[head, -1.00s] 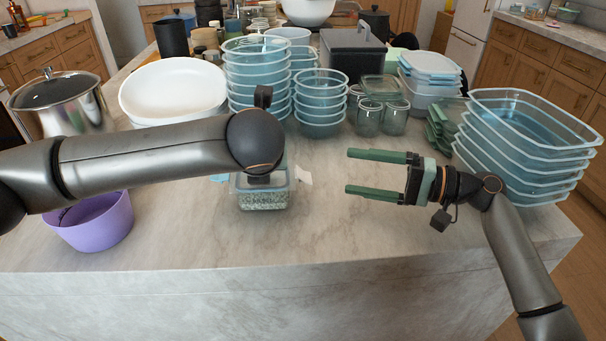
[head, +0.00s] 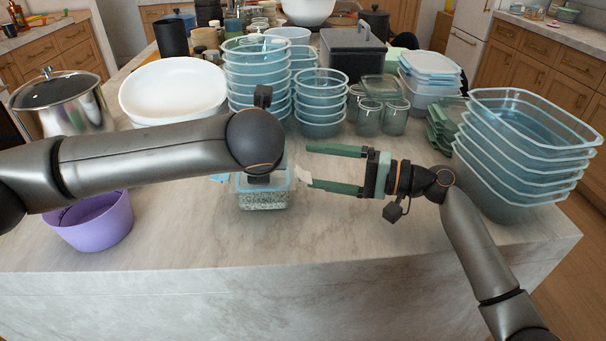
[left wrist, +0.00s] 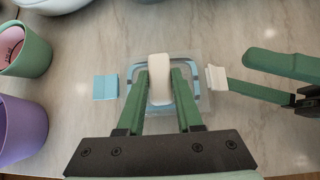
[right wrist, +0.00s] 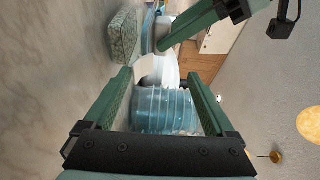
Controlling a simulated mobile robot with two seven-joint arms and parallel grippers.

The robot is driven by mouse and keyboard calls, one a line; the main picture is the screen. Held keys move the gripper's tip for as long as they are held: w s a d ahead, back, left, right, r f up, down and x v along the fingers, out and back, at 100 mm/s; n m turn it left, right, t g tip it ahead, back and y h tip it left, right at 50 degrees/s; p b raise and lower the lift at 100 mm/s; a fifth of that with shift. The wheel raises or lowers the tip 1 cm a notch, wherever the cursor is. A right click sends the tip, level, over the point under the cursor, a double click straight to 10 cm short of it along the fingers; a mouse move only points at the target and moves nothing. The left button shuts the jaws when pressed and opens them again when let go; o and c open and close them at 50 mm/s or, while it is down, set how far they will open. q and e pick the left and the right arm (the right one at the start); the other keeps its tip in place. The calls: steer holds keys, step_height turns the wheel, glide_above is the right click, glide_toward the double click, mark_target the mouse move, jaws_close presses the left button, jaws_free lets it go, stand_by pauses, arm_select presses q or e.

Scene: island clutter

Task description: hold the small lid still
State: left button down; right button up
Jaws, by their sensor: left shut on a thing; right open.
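The small lid (left wrist: 196,72) is clear with a blue rim. It sits on a box of green-speckled contents (head: 262,201), also at the upper left of the right wrist view (right wrist: 122,40). A blue flap (left wrist: 106,87) sticks out on one side and a white flap (left wrist: 217,77) on the other. My left gripper (left wrist: 160,76) is shut on a white raised piece (left wrist: 159,88) over the lid's middle; my arm hides this in the head view. My right gripper (head: 308,167) is open and empty, right of the box, one fingertip close to the white flap. Whether they touch is unclear.
A purple bowl (head: 92,222) stands left of the box. Stacked blue bowls (head: 320,105), glass jars (head: 368,118) and large blue tubs (head: 520,150) stand behind and to the right. The front strip of the marble counter (head: 330,245) is clear.

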arm_select(q)
steer(key=shift+f, duration=0.25)
arm_select(e)
steer(key=shift+d+r, duration=0.15)
steer(key=shift+r, duration=0.6)
steer(key=shift+d+r, duration=0.25)
steer(key=shift+d, duration=1)
steer(key=shift+d+r, duration=0.2)
steer(key=shift+d, duration=1.05)
arm_select(q)
steer(key=c, duration=0.5)
jaws_free()
steer(key=shift+r, duration=0.1)
arm_select(e)
steer(key=shift+w, duration=0.1)
arm_select(q)
steer(key=shift+r, duration=0.15)
steer(key=shift+s+r, duration=0.25)
steer(key=v, duration=1.1)
